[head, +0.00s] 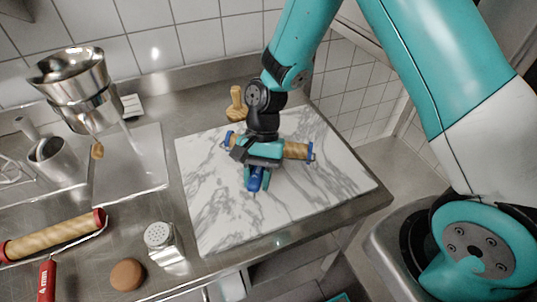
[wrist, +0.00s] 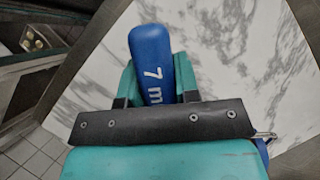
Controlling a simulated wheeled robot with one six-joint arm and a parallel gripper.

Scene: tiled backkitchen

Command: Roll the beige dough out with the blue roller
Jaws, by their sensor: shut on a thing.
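The blue roller has a wooden cylinder (head: 297,150) with blue end pieces and a blue handle (wrist: 150,50) marked "7 m", the rest of the marking being covered. My gripper (head: 257,180) is shut on this handle, with one teal finger on each side of it in the wrist view (wrist: 155,82). The roller is over the middle of the white marble board (head: 220,215); I cannot tell whether it touches it. My gripper covers the roller's middle. No beige dough can be made out in either view; the area beneath the roller and gripper is hidden.
A red roller (head: 52,237) lies at the left, its handle marked "4 mm". A brown round piece (head: 128,274) and a shaker (head: 162,243) stand at the front. A wooden knobbed tool (head: 237,106) stands behind the board. Steel vessels (head: 80,88) are at the back left. The board's right part is bare.

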